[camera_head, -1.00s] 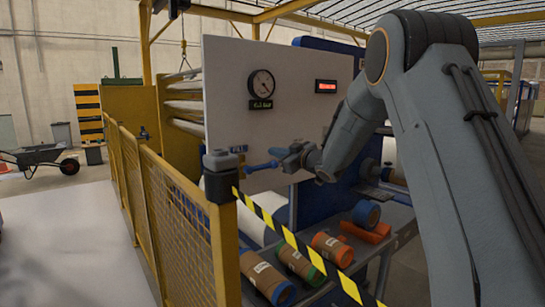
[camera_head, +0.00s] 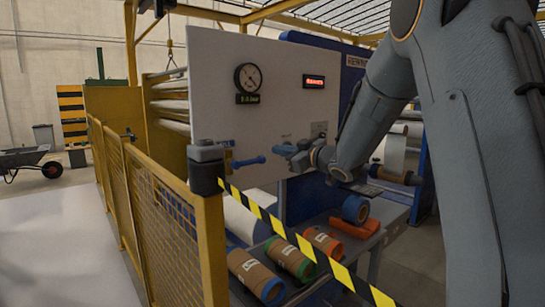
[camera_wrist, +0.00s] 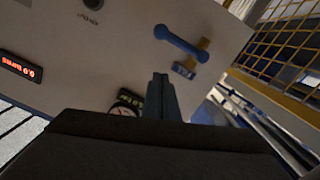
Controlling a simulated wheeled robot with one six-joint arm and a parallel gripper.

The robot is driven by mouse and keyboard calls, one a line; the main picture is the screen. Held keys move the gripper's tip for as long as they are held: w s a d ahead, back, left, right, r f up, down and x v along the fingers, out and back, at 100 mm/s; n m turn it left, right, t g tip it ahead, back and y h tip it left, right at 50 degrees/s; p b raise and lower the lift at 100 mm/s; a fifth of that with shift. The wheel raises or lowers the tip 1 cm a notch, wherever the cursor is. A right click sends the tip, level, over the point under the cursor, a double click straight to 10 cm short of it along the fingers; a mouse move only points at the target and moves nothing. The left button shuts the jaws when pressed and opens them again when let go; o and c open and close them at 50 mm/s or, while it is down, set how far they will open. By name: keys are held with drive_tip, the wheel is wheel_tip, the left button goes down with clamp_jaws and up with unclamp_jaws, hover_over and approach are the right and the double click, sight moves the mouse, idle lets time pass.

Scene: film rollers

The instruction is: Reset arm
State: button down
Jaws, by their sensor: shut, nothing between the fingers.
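My gripper (camera_head: 283,149) is in front of the white machine panel (camera_head: 225,80), with its closed fingers pointing left in the head view. The fingers (camera_wrist: 160,85) also show shut and empty in the wrist view. A blue lever handle (camera_head: 248,161) on the panel is just left of the fingertips, with a small gap between them. The lever also shows in the wrist view (camera_wrist: 180,43), beyond the fingertips. My arm reaches in from the right.
A gauge (camera_head: 248,77) and red display (camera_head: 314,81) are on the panel. A yellow mesh fence (camera_head: 160,210) and striped barrier tape (camera_head: 300,242) stand in front. Several film rolls, one with orange ends (camera_head: 323,241), lie below. Open floor (camera_head: 60,240) is at left.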

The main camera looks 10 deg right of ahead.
drive_tip(key=s+d+f+m+g+h, duration=0.3)
drive_tip(key=s+f+m+h, duration=0.1)
drive_tip(key=s+f, duration=0.5)
drive_tip(key=s+d+f+m+g+h, duration=0.3)
drive_tip(key=s+f+m+h, duration=0.15)
drive_tip(key=s+f, duration=0.4)
drive_tip(key=s+a+f+m+g, duration=0.1)
drive_tip(key=s+f+g, duration=0.2)
drive_tip(key=s, duration=0.9)
drive_tip(key=s+a+f+g, duration=0.1)
drive_tip(key=s+f+g, duration=0.3)
drive_tip(key=s+f, duration=0.3)
drive_tip(key=s, duration=0.5)
drive_tip(key=shift+a+m+g, duration=0.25)
drive_tip(key=shift+m+g, duration=0.05)
drive_tip(key=shift+m, duration=0.05)
